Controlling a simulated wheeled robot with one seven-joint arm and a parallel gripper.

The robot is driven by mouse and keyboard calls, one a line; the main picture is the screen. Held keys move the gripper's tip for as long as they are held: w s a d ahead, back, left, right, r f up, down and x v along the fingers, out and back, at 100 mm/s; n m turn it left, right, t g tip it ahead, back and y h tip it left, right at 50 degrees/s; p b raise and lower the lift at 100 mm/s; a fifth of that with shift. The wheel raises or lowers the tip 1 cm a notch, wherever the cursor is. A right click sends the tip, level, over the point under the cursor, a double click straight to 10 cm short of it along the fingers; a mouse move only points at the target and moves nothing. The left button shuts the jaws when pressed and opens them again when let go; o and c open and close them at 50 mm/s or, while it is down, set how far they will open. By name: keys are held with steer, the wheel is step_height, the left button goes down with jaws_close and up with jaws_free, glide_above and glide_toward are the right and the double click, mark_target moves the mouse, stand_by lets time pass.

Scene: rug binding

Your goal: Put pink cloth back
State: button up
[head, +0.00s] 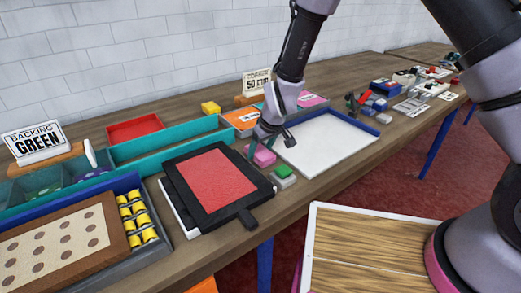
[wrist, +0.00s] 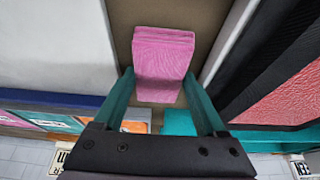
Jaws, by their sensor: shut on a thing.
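The pink cloth (head: 264,157) is a small folded block between the black-framed red panel and the white tray. It also shows in the wrist view (wrist: 163,45), with its folded layers at the top. My gripper (head: 260,145) reaches down onto the cloth from above. In the wrist view my gripper's teal fingers (wrist: 160,78) stand on either side of the cloth, shut on it. The cloth is at or very near the tabletop; I cannot tell whether it touches.
A green-topped block (head: 284,172) lies close in front of the cloth. The black-framed red panel (head: 258,186) is at left, and the blue-edged white tray (head: 322,150) at right. Bare table shows along the front edge.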

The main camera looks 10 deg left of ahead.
steer(key=shift+f, duration=0.1)
steer(key=o, duration=1.5)
steer(key=shift+o, duration=0.2)
steer(key=v, duration=1.2)
steer(key=w+d+r+m+t+y, duration=0.1)
steer(key=w+d+r+m, duration=0.15)
steer(key=d+r, duration=0.75)
steer(key=w+d+r+m, duration=0.2)
steer(key=d+r+m, duration=0.2)
steer(key=d+r, duration=0.55)
steer(key=s+d+r+m+t+h, duration=0.1)
steer(key=s+d+r+m, duration=0.3)
steer(key=d, duration=0.5)
steer(key=s+d+r+m+t+h, duration=0.1)
steer(key=s+d+r+m+t, duration=0.1)
steer(key=s+d+r, duration=0.4)
steer(key=s+d+m, duration=0.1)
steer(key=s+d, duration=0.2)
steer(key=shift+d+r+m, duration=0.25)
steer(key=shift+m, duration=0.1)
